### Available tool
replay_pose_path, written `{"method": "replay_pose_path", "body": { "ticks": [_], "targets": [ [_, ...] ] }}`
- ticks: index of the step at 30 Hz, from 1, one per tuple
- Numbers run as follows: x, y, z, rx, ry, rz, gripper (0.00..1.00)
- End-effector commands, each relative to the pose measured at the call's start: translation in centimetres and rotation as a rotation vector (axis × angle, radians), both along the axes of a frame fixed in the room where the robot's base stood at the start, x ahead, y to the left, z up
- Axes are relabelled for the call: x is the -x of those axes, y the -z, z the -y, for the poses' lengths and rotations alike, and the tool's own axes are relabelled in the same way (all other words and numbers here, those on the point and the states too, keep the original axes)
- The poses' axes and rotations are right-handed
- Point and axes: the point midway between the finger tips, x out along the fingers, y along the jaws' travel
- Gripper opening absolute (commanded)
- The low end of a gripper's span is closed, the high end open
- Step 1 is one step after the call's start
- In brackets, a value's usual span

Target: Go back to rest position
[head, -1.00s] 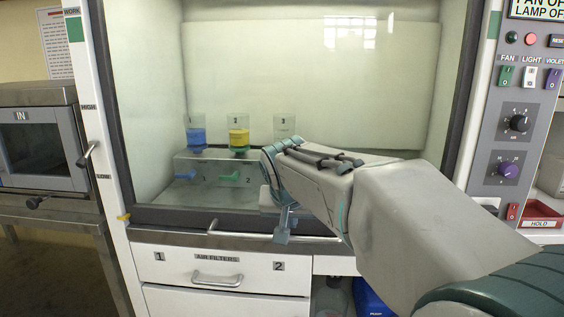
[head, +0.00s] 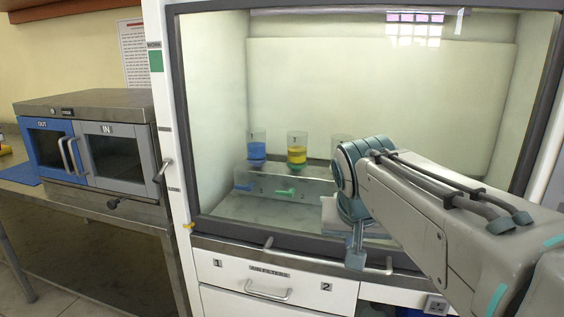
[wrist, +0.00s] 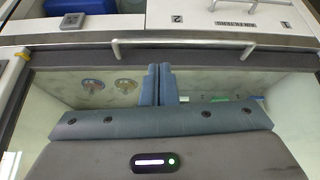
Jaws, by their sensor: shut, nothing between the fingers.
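My gripper (head: 357,252) hangs at the end of my arm in the head view, in front of the fume hood (head: 290,240) near its front sill. In the wrist view the two blue-grey fingers of my gripper (wrist: 160,72) lie side by side, pressed together with nothing between them.
A grey incubator box (head: 115,150) with IN and OUT doors stands on a metal table to the left. A handle bar (wrist: 185,42) crosses the hood front close to my fingers in the wrist view. Below it is a drawer (head: 268,288).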

Motion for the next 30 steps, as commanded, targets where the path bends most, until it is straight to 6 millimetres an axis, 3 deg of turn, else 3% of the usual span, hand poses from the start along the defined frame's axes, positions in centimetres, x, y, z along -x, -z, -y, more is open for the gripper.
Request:
{"method": "replay_pose_path", "body": {
  "ticks": [1,15,21,30],
  "targets": [
    [1.2,-1.4,0.2,-0.002,-0.018,-0.027,0.00],
    [10.7,0.4,0.7,-0.054,-0.179,-0.215,0.00],
    [12.1,1.1,0.5,-0.065,-0.201,-0.235,0.00],
    [12.1,1.3,0.5,-0.065,-0.201,-0.235,0.00]
  ]
}}
